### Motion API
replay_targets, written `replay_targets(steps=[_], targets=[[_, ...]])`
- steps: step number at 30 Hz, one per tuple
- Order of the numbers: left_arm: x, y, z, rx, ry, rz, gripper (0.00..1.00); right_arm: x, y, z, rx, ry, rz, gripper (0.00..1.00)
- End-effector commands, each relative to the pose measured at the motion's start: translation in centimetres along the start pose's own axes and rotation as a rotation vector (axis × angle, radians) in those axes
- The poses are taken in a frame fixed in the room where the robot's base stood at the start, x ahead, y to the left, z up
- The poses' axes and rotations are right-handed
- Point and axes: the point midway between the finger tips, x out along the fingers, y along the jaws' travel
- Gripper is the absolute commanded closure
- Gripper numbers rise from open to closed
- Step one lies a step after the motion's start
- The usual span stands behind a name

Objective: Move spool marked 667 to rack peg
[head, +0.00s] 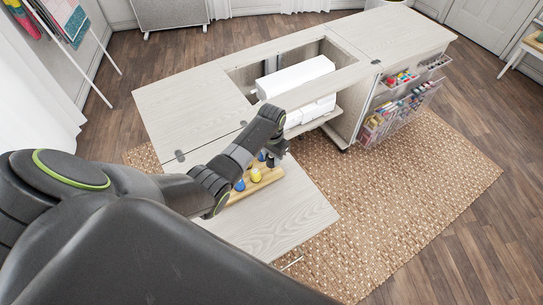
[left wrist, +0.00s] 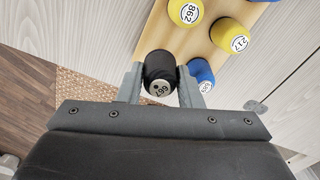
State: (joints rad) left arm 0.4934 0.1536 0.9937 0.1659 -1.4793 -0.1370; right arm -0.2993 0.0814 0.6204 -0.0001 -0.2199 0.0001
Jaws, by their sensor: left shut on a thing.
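The black spool marked 667 (left wrist: 160,72) is between the fingers of my left gripper (left wrist: 160,88), which is shut on it. Its number end faces the wrist camera. The wooden rack (left wrist: 166,32) lies just beyond it; whether the spool touches the rack or a peg, I cannot tell. The rack also shows in the head view (head: 268,178), partly behind my left arm, with the left gripper (head: 277,150) at its far end. Pegs under the spools are hidden. My right gripper is not in view.
The rack holds a yellow spool marked 862 (left wrist: 187,12), a yellow spool marked 217 (left wrist: 230,35) and a blue spool (left wrist: 201,74) close beside the right finger. A white sewing machine (head: 295,76) sits in the cabinet opening behind. The front cabinet leaf (head: 290,215) has bare room.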

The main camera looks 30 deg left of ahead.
Motion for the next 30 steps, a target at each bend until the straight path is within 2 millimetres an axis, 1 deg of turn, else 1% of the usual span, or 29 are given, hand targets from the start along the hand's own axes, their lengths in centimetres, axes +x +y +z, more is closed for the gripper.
replay_targets(steps=[24,30], targets=[[2.1,0.0,0.0,0.000,0.001,0.000,0.89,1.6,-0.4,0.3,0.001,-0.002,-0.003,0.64],[2.4,0.0,0.0,0.000,0.001,0.000,0.89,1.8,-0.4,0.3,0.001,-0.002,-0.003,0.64]])
